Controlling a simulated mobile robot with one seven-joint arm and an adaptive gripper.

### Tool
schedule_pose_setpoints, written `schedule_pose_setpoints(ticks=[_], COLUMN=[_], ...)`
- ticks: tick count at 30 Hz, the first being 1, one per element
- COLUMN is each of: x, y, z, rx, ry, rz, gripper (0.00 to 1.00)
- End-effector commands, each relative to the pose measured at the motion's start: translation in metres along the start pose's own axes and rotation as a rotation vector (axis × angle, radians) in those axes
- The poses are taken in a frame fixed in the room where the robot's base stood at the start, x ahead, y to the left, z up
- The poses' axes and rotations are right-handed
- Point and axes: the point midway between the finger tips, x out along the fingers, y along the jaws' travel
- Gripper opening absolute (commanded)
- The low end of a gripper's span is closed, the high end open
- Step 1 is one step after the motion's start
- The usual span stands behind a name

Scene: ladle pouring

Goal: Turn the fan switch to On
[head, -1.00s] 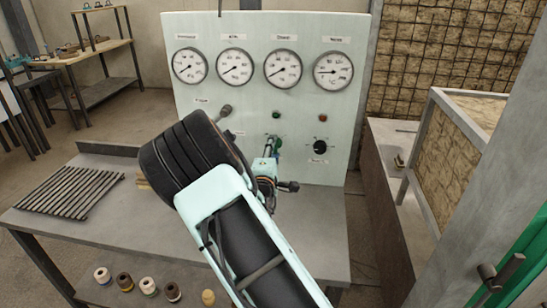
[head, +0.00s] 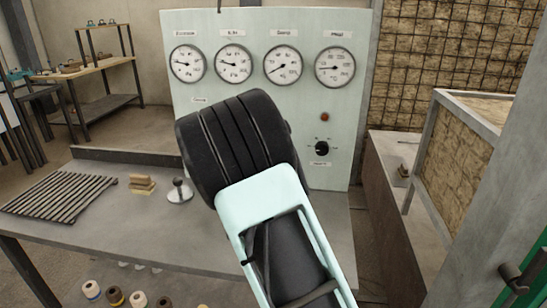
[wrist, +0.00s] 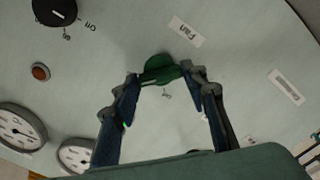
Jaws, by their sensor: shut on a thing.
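The fan switch is a dark green knob (wrist: 160,68) on the pale panel, below a label reading "Fan" in the wrist view. My gripper (wrist: 163,76) is shut on this knob, with one fingertip on each side of it. A small marking beside the knob is too blurred to read. In the head view, my own arm hides the gripper and the knob.
The panel (head: 352,105) has several gauges along its top. A red button (head: 325,116) and a black rotary knob (head: 322,148) sit to the right of my arm. A slatted grate (head: 60,195) and a round-based piece (head: 179,190) lie on the bench.

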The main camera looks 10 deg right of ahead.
Motion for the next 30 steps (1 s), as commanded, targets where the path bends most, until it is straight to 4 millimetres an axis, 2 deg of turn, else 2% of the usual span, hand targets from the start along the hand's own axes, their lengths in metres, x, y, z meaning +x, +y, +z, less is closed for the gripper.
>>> schedule_pose_setpoints(ticks=[8,22,23,27,30], x=[-0.0002,-0.0003,-0.0003,-0.0002,-0.0002], y=[-0.0009,-0.0006,-0.0006,-0.0006,-0.0004], z=[0.0007,0.0002,0.0002,0.0002,0.0001], rx=[0.078,0.092,0.092,0.091,0.091], ry=[-0.001,-0.001,-0.001,-0.001,-0.001], rz=[-0.001,-0.002,-0.002,-0.001,-0.001], gripper=[0.16,0.16,0.41,0.57,0.58])
